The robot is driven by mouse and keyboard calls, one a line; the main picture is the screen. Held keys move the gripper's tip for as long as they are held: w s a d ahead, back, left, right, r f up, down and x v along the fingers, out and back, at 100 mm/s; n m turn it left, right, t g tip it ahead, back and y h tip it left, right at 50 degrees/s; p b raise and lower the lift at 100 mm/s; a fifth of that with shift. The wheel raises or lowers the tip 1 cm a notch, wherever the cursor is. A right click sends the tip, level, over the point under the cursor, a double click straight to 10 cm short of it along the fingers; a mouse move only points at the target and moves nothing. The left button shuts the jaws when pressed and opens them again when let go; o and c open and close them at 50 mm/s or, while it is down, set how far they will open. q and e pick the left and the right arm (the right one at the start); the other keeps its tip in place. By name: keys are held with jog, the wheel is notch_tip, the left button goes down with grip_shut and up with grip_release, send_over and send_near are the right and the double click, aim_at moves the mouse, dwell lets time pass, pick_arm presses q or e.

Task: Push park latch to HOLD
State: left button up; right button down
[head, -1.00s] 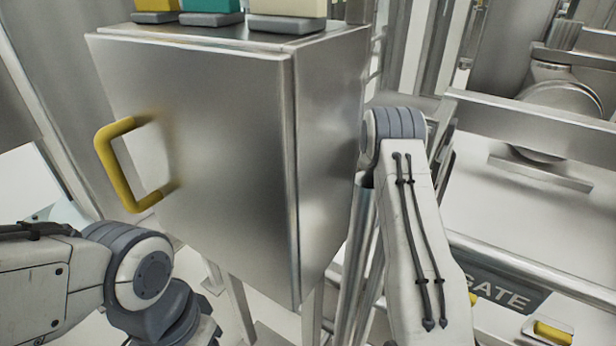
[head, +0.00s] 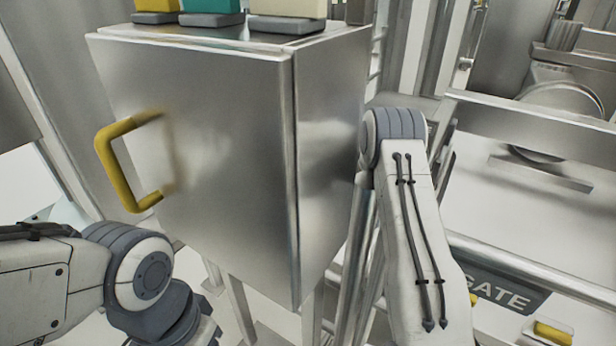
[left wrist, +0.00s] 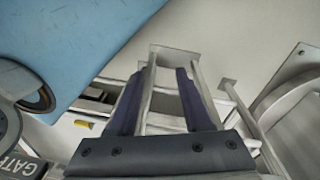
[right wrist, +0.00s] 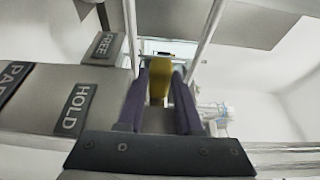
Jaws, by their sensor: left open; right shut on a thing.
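In the right wrist view a yellow latch handle (right wrist: 160,82) stands between the two dark fingers of my right gripper (right wrist: 161,68), which is shut on it. To its left are a FREE label (right wrist: 103,46) and, nearer, a HOLD label (right wrist: 76,108) on a grey metal panel. The handle's position against the labels is hard to judge. My left gripper (left wrist: 158,78) is open, its fingers apart with pale metal framework beyond them. I cannot tell if they touch it. In the head view both grippers are hidden.
A steel cabinet (head: 210,150) with a yellow handle (head: 115,165) stands between my arms, with coloured containers on top. A GATE sign (head: 504,295) is on the frame at the right. A blue surface (left wrist: 70,50) fills the left wrist view's upper left.

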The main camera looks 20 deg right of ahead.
jog(key=shift+d, duration=0.1)
dwell(0.5)
jog(key=s+d+p, duration=0.1)
jog(key=s, duration=0.1)
jog(key=s+d+p, duration=0.1)
jog(key=s+d, duration=0.1)
jog(key=shift+s+d+f+p, duration=0.1)
jog(key=shift+s+d+p, duration=0.05)
jog(key=shift+p, duration=0.25)
jog(key=c, duration=0.9)
grip_release()
jog(key=shift+o, duration=0.3)
jog(key=shift+d, duration=0.15)
jog(key=shift+a, duration=0.2)
jog(key=p+v, duration=0.3)
jog(key=v, duration=0.7)
jog(key=shift+s+d, duration=0.15)
jog(key=shift+s, duration=0.05)
